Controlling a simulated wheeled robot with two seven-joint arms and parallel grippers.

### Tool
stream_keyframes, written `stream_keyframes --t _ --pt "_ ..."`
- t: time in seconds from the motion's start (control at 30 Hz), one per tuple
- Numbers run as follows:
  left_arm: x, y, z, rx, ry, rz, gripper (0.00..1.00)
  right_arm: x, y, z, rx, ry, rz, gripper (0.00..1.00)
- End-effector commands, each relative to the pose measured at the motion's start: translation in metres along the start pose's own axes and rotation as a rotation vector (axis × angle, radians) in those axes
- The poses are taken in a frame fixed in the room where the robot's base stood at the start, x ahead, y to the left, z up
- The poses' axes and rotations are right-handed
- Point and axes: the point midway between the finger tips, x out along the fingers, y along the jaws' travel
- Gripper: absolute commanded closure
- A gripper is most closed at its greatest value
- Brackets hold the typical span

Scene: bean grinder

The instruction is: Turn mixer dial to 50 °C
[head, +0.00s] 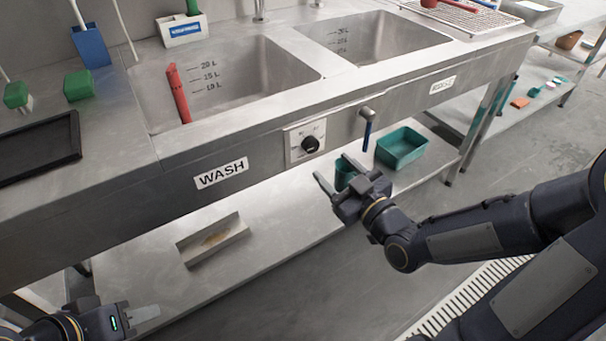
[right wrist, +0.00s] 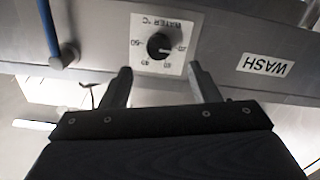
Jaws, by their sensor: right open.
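The mixer dial (head: 310,144) is a round black knob on a white scale plate (head: 292,153) on the sink's front panel. In the right wrist view the dial (right wrist: 158,46) appears upside down, with "WATER °C" and several numbers, including 50, on the plate (right wrist: 139,32). My right gripper (head: 335,172) is open and empty, a little below and in front of the dial. In the wrist view its two fingers (right wrist: 160,78) point toward the plate, one on either side of the dial, apart from it. My left gripper (head: 146,318) is at the lower left, far from the dial; its jaw opening is unclear.
A blue-handled lever (head: 367,133) sticks out of the panel right of the dial. Below are a teal bin (head: 403,150) and a grey tray (head: 212,240) on the lower shelf. A WASH label (head: 221,174) is left of the dial. The space in front of the panel is clear.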

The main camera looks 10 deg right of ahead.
Motion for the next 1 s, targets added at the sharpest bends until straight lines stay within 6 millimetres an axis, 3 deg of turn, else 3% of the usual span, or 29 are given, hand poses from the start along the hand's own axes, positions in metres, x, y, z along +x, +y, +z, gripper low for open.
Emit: stream_keyframes --t 0.43,0.83,1.0 --pt "0.007 -0.003 0.003 0.0 0.0 0.0 0.64 0.064 0.0 -0.001 0.002 0.002 0.0 0.45" --pt "0.007 -0.003 0.004 0.0 0.0 0.0 0.64 0.074 0.0 -0.002 0.001 0.0 0.001 0.45" --pt "0.007 -0.003 0.004 0.0 0.0 0.0 0.64 0.074 0.0 -0.002 0.001 0.0 0.001 0.66"
